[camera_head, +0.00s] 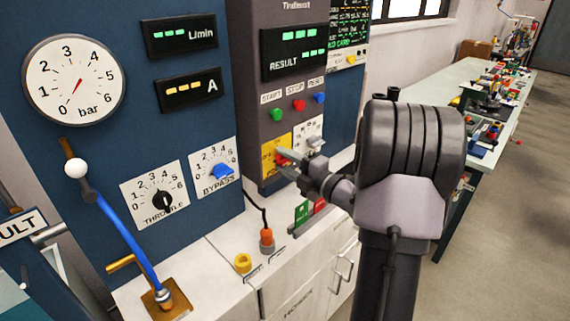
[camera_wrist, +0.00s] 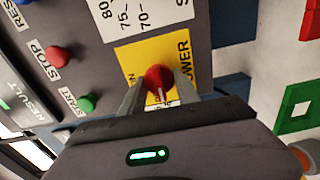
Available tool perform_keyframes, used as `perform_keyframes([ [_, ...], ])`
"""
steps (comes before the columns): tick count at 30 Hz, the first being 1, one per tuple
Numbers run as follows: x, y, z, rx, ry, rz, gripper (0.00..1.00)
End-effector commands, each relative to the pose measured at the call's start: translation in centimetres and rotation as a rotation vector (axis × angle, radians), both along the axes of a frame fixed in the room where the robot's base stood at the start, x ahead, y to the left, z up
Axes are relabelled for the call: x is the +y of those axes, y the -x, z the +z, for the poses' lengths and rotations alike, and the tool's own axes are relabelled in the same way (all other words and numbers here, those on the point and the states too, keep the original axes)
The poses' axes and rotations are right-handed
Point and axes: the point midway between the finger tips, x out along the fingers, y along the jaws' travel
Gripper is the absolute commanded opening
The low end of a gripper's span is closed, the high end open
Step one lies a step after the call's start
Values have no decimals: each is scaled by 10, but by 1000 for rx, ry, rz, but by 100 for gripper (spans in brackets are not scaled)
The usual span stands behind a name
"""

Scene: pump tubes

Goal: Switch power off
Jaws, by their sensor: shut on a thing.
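The power switch is a red rotary knob on a yellow plate (camera_head: 268,158) low on the dark grey test cabinet. In the wrist view the red knob (camera_wrist: 157,78) sits on the yellow plate (camera_wrist: 128,58), which reads "POWER". My gripper (camera_head: 283,163) reaches the plate from the right. In the wrist view its two fingers (camera_wrist: 158,92) stand on either side of the knob, shut on it. A white pointer mark shows on the knob between the fingers. The fingers hide part of the knob and some plate lettering, so I cannot tell its setting surely.
Green, red and blue buttons (camera_head: 299,104) sit above the plate, under a lit RESULT display (camera_head: 295,52). A white selector dial (camera_head: 308,135) is close beside my gripper. The bypass knob (camera_head: 220,172) is to the left. A white cabinet top (camera_head: 215,270) lies below.

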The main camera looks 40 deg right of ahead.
Motion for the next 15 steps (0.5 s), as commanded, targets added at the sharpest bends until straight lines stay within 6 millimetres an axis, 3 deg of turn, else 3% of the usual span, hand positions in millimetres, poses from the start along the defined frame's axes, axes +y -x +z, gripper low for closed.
perform_keyframes([
  [15, 0, 0, 0, -3, 36, 0, 0],
])
